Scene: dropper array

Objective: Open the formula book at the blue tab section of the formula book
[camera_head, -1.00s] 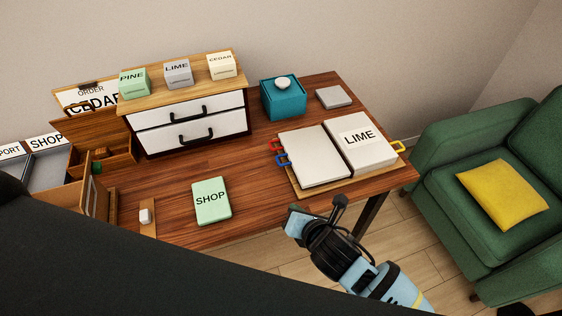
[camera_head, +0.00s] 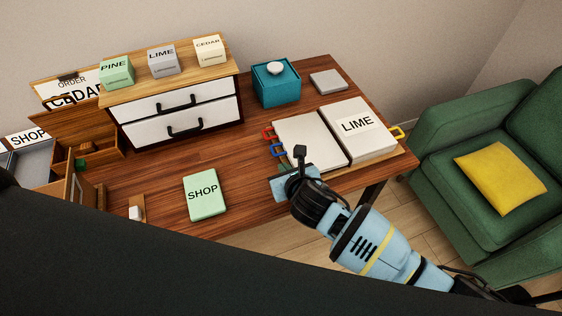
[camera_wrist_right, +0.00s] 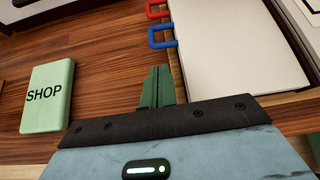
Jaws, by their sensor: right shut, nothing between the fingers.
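The formula book (camera_head: 306,140) lies open on its wooden board, with a blank left page and a right page reading LIME (camera_head: 357,126). A red tab (camera_head: 268,133) and a blue tab (camera_head: 277,150) stick out at its left edge; a yellow tab (camera_head: 397,133) sticks out at the right. My right gripper (camera_head: 281,168) is shut and empty beside the book's front left corner. In the right wrist view its green fingers (camera_wrist_right: 156,87) are together, a little short of the blue tab (camera_wrist_right: 162,37) and apart from it. My left gripper is out of view.
A green SHOP book (camera_head: 205,194) lies left of my right gripper. A drawer unit (camera_head: 182,113) with labelled boxes, a teal jar (camera_head: 276,87) and a grey block (camera_head: 327,81) stand behind. The table between the SHOP book and drawers is clear.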

